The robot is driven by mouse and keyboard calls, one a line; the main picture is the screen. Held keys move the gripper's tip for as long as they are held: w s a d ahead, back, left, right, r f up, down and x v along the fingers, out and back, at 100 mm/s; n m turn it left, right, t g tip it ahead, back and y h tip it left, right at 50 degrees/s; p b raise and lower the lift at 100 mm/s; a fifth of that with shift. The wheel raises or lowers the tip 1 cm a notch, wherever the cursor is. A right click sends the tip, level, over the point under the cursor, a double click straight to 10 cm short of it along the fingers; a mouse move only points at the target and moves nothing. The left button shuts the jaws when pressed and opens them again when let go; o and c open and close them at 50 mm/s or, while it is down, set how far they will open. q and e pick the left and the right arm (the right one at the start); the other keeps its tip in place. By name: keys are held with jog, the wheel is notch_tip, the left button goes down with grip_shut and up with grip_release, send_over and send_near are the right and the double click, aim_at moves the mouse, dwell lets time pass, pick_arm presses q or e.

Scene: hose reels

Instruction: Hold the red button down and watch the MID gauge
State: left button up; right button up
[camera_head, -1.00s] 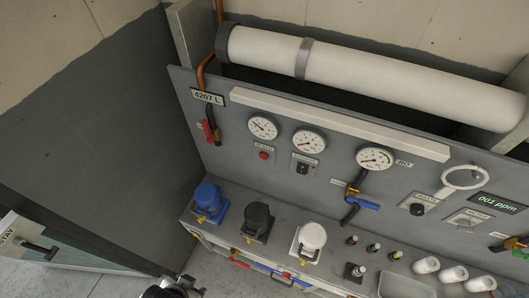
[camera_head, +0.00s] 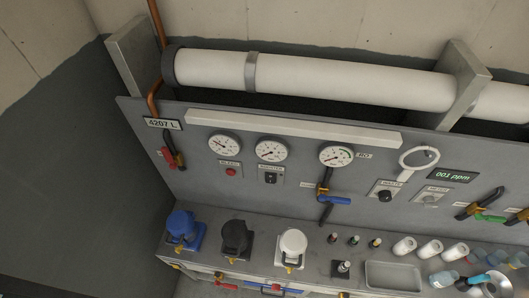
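The small round red button (camera_head: 231,172) is on the grey wall panel, under a small label below the left gauge (camera_head: 224,145). Nothing touches the button. The middle gauge (camera_head: 271,150) of three is a round white dial with a dark needle, just right of the left gauge. Its scale is too small to read, and I cannot read a MID label on it. I cannot make out either gripper in the current view.
A black switch (camera_head: 271,178) sits below the middle gauge. Blue (camera_head: 183,228), black (camera_head: 236,238) and white (camera_head: 291,247) housings stand on the counter below. A grey tray (camera_head: 394,275), white cups and bottles are to the right. Valve handles stick out from the panel.

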pick_arm(q)
jog(key=shift+c, duration=0.2)
grip_shut()
dwell(0.3)
dwell(1.3)
